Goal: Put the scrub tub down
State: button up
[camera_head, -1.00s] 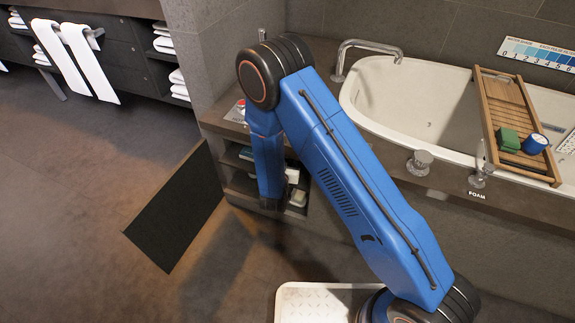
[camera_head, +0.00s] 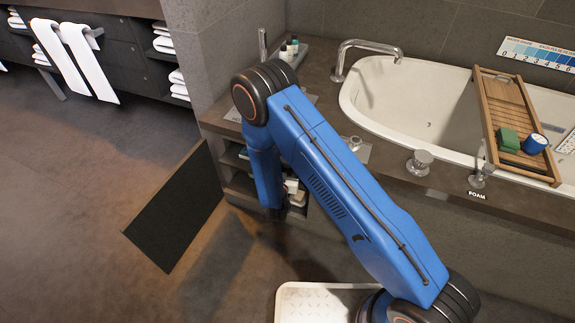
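I cannot tell for sure which thing is the scrub tub. A small round blue tub (camera_head: 535,143) sits on the wooden bath tray (camera_head: 508,108), beside a green block (camera_head: 508,140). My blue arm reaches across the middle, and its forearm hangs down in front of the open shelves (camera_head: 240,185) below the bath ledge. My gripper is hidden behind or beyond the forearm, so I cannot see whether it holds anything. Small pale items (camera_head: 296,194) show on the shelves beside my wrist, partly covered.
The white bathtub (camera_head: 415,105) is set in a dark ledge (camera_head: 390,172) with a tap (camera_head: 362,50) and knobs (camera_head: 420,162). Small bottles (camera_head: 289,48) stand at the back left of the ledge. A dark mat (camera_head: 175,215) lies on the open floor.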

jog(key=shift+f, duration=0.1)
jog(key=o, duration=1.2)
jog(key=shift+s, duration=0.25)
jog(key=v, duration=1.1)
jog(key=shift+s, duration=0.25)
